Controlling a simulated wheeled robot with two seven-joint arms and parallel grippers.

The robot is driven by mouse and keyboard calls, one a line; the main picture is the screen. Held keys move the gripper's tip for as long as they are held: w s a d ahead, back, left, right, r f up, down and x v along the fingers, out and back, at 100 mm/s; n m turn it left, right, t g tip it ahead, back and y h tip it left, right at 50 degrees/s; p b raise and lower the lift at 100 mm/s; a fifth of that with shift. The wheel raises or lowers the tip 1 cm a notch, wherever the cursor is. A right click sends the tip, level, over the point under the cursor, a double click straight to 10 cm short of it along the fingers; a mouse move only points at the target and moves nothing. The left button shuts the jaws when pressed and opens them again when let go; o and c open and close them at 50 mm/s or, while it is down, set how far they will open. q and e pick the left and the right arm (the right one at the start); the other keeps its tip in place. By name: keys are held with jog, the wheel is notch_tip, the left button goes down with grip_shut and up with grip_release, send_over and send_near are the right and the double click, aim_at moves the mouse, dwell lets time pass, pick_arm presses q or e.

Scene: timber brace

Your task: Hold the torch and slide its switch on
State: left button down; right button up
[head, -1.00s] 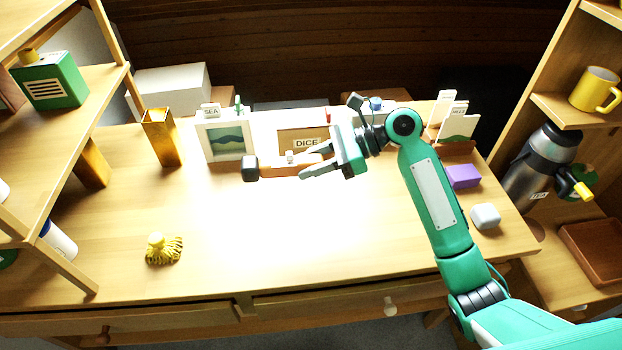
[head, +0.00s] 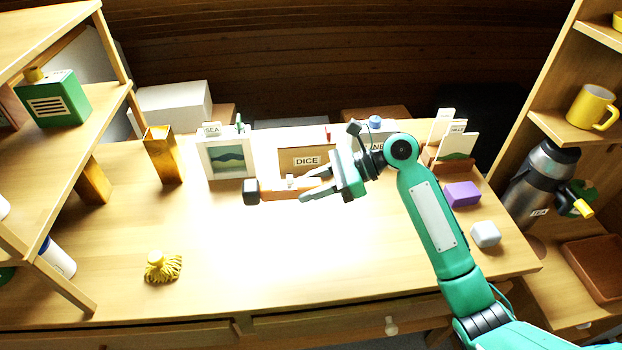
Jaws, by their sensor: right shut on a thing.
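The torch (head: 275,191) has an orange body and a dark head at its left end. It is held roughly level above the desk, in front of the framed picture and the DICE box. A small pale switch shows on its top side. My right gripper (head: 312,188) is shut on the torch's right part, and its fingers hide some of the body. I cannot tell from here which way the switch is set. My left gripper is not in view.
A framed picture (head: 226,158), a DICE box (head: 306,161) and a brass-coloured holder (head: 163,155) stand at the desk's back. A yellow brush-like thing (head: 162,268), purple block (head: 462,194) and grey block (head: 486,234) lie on the desk. The desk's middle (head: 290,250) is clear.

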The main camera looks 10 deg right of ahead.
send_over(311, 240)
jog(key=shift+f, duration=4.3)
jog(key=shift+f+b, duration=0.75)
jog(key=shift+f, duration=3.6)
jog(key=shift+f, duration=0.15)
jog(key=o, duration=1.1)
jog(key=shift+o, duration=0.2)
